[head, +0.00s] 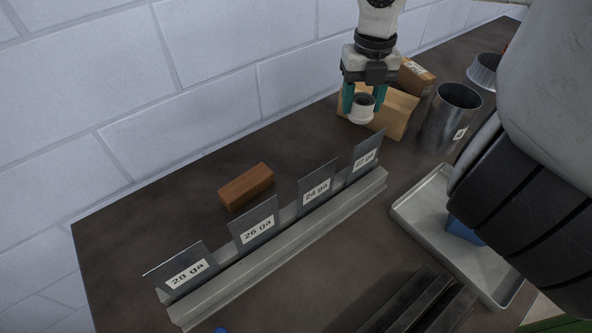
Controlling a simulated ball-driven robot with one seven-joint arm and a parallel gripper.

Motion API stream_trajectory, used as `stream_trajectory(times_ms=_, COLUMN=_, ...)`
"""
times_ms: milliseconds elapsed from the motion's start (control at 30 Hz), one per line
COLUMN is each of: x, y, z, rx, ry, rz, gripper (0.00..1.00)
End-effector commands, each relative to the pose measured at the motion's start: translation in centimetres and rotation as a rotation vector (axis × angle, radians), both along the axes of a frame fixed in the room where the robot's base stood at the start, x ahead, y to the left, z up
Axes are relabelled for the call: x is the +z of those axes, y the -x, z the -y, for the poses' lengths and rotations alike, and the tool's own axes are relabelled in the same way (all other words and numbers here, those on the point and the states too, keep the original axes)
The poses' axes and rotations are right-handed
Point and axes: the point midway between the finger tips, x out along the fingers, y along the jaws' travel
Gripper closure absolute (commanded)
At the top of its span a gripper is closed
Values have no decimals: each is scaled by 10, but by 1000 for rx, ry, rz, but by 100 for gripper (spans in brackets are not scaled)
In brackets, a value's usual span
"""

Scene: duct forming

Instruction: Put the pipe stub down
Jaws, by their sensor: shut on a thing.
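The pipe stub (361,109) is a short, pale, hollow ring, held between the teal fingers of my gripper (362,101) in the upper middle of the head view. My gripper is shut on it and points down. The stub's opening faces up and it looks upright. It appears in front of a cardboard box (392,112), and I cannot tell whether it touches the box or how high it is above the table (290,160).
A metal rack (290,249) holds several labelled gauge plates. A brown block (246,187) lies behind it. A metal cylinder (448,118) and a smaller collar (484,72) stand right. A grey tray (420,222) holds something blue. The table left of my gripper is clear.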

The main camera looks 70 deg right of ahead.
Motion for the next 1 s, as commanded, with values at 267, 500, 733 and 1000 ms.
stream_trajectory(times_ms=267, x=-10, y=-17, z=-13, rx=27, ry=-1, rz=3, gripper=79)
stream_trajectory(times_ms=500, x=-34, y=-68, z=-31, rx=24, ry=-3, rz=2, gripper=79)
stream_trajectory(times_ms=733, x=-71, y=-101, z=-44, rx=20, ry=-3, rz=1, gripper=79)
stream_trajectory(times_ms=1000, x=-91, y=-115, z=-48, rx=17, ry=1, rz=1, gripper=79)
